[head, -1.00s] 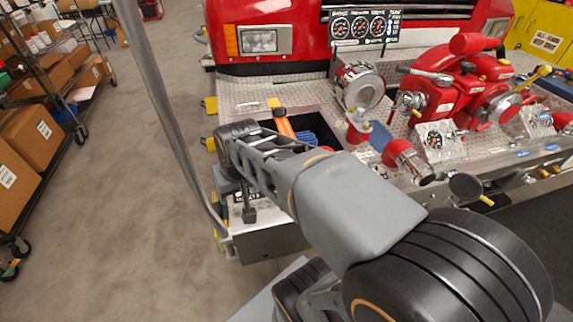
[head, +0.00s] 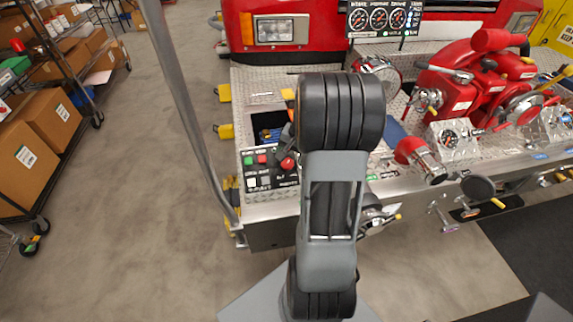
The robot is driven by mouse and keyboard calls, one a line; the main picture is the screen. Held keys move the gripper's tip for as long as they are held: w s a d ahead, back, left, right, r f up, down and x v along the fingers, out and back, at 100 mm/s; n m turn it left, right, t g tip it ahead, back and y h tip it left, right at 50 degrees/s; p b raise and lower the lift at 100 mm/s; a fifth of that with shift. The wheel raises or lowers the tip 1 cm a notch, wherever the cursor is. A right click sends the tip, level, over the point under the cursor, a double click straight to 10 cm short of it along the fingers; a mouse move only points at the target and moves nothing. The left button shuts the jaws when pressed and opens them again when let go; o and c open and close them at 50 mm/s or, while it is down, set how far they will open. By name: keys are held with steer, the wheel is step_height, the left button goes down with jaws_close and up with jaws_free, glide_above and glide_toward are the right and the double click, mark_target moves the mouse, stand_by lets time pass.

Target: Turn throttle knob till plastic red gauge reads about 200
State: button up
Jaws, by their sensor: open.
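A dark gauge panel (head: 379,20) with three round red-rimmed gauges stands at the top centre; their needle readings are too small to tell. Another small round gauge (head: 449,138) sits on a silver block right of centre. I cannot tell which one is the plastic red gauge. A control panel (head: 257,182) with coloured buttons lies at the bumper's front left. A red knob (head: 288,164) stands at its right side, close beside my arm in the picture; I cannot confirm that it is the throttle knob. My gripper is not visible; my arm hides part of the deck.
A red pump (head: 470,85) with pipes and valves fills the bumper's right side. A red-ended silver outlet (head: 420,157) and a black cap (head: 478,187) jut forward. A grey pole (head: 178,100) stands at left. Shelves with boxes (head: 37,148) are far left; the floor between is clear.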

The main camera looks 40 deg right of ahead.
mark_target(287, 163)
steer(key=shift+x, duration=3.1)
steer(key=c, duration=0.9)
steer(key=shift+f+m+t+b, duration=0.3)
steer(key=shift+m+b, duration=0.6)
steer(key=shift+b, duration=0.2)
steer(key=shift+r+m+t+y+b, duration=0.2)
steer(key=shift+m+t+y+b, duration=0.25)
steer(key=shift+m+b, duration=0.4)
steer(key=shift+r+m, duration=0.15)
steer(key=shift+m, duration=0.3)
steer(key=o, duration=0.9)
